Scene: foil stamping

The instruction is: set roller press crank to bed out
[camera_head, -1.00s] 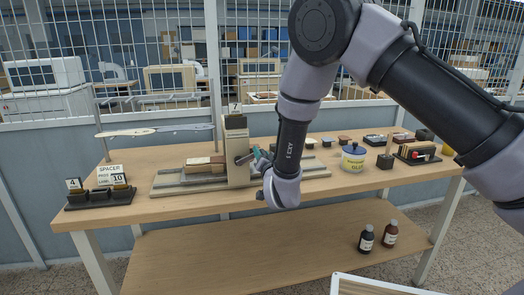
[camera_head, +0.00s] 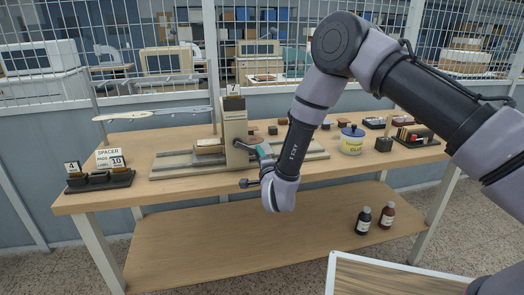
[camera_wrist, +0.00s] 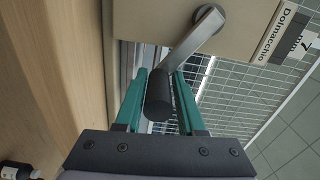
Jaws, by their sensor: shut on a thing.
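The roller press (camera_head: 236,137) is a beige upright block on a long grey bed (camera_head: 180,164), on the wooden table. Its crank (camera_wrist: 196,42) is a metal arm with a dark cylindrical handle (camera_wrist: 158,97) in the wrist view. My gripper (camera_wrist: 160,88) has teal fingers shut on the crank handle, one on each side. In the head view my gripper (camera_head: 264,151) is at the right face of the press, and my wrist hides part of the bed. A light block (camera_head: 209,146) lies on the bed left of the upright.
A spacer rack (camera_head: 100,180) stands at the table's left end. Two bottles (camera_head: 375,218) stand on the lower shelf. A wire fence is behind the table.

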